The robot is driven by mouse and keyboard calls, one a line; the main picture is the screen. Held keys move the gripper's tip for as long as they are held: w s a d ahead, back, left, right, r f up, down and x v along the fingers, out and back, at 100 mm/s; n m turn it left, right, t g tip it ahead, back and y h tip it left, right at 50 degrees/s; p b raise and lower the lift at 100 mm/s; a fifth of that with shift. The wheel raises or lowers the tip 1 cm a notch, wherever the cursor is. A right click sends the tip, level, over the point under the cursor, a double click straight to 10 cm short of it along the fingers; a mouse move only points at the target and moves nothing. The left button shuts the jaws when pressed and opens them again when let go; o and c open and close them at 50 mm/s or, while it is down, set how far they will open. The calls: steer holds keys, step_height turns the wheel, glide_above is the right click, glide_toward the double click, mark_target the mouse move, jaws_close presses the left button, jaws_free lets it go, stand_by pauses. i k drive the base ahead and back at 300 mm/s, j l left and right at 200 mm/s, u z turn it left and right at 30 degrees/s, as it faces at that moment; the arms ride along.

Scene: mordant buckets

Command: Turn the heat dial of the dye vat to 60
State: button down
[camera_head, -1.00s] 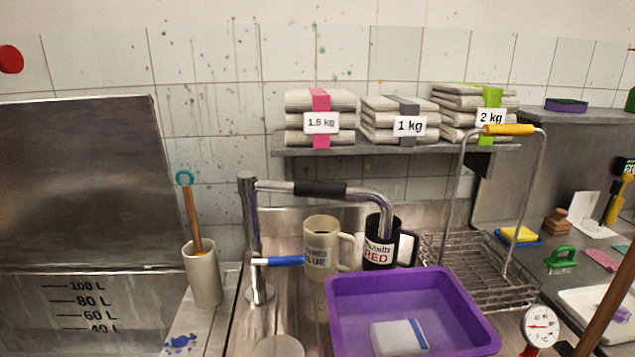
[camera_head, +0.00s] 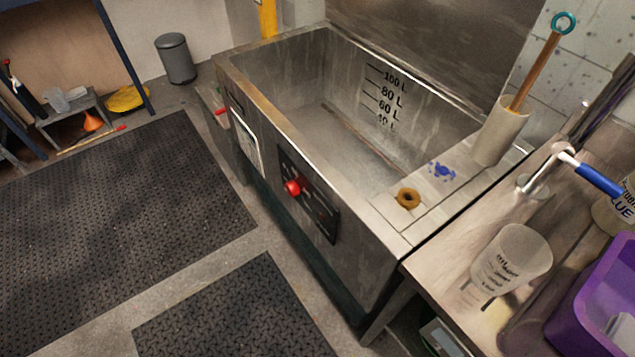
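The dye vat (camera_head: 240,73) is a large open steel tub in the middle of the head view, with litre marks on its inner back wall. Its heat dial (camera_head: 293,187) is a red knob on a black panel (camera_head: 318,212) on the vat's front face. The panel's markings are too small to read, so I cannot tell the dial's setting. My gripper is not in view.
Black rubber mats (camera_head: 110,205) cover the floor before the vat. A measuring beaker (camera_head: 512,262) and a purple basin (camera_head: 600,300) are on the counter at right. A brown ring (camera_head: 408,198) lies on the vat's ledge. A grey bin (camera_head: 175,58) stands behind left.

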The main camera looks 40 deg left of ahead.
mark_target(292, 188)
steer(key=u, duration=1.25)
